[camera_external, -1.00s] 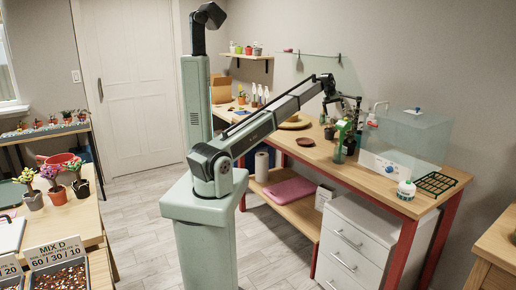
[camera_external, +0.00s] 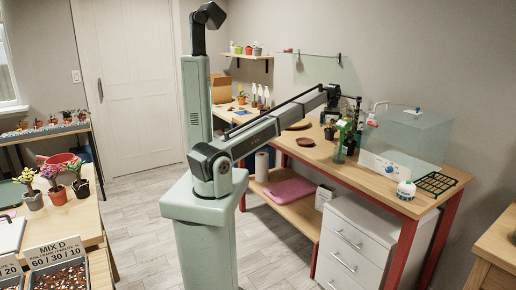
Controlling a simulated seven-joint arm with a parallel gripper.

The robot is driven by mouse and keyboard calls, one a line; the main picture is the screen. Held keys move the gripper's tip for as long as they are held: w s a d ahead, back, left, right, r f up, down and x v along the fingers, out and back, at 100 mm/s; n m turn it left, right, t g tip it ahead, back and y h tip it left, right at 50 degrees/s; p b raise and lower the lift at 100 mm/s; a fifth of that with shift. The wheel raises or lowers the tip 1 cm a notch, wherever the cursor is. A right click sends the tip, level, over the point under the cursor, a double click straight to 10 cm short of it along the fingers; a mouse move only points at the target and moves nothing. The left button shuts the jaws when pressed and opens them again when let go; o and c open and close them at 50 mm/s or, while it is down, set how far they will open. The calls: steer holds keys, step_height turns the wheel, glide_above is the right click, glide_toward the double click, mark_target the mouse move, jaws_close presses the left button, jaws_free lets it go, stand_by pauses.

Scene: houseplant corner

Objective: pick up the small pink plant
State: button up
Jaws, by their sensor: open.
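My gripper (camera_external: 355,112) is at the end of the outstretched arm, above the back of the wooden workbench. It is small and dark in this view; its jaws are open and nothing shows between them. Several small potted plants stand on the left table, far from my gripper. One has a pink-purple top (camera_external: 49,172) and a terracotta pot. Beside it are a yellow-green plant (camera_external: 24,176) and a plant in a dark pot (camera_external: 81,188). I cannot tell for sure which plant is the small pink one.
The workbench (camera_external: 316,155) holds a brown saucer (camera_external: 305,142), a green bottle (camera_external: 340,140), a clear tank (camera_external: 415,135), a white round bottle (camera_external: 406,190) and a dark green rack (camera_external: 436,183). Small plants line a rack (camera_external: 40,131) at the back left. The floor between the tables is clear.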

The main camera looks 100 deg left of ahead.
mark_target(330, 133)
steer(key=shift+a+f, duration=0.15)
steer(key=shift+f, duration=1.5)
steer(key=shift+a+f, duration=0.15)
steer(key=shift+f, duration=1.45)
steer(key=c, duration=1)
steer(key=shift+c, duration=0.2)
steer(key=shift+r, duration=0.15)
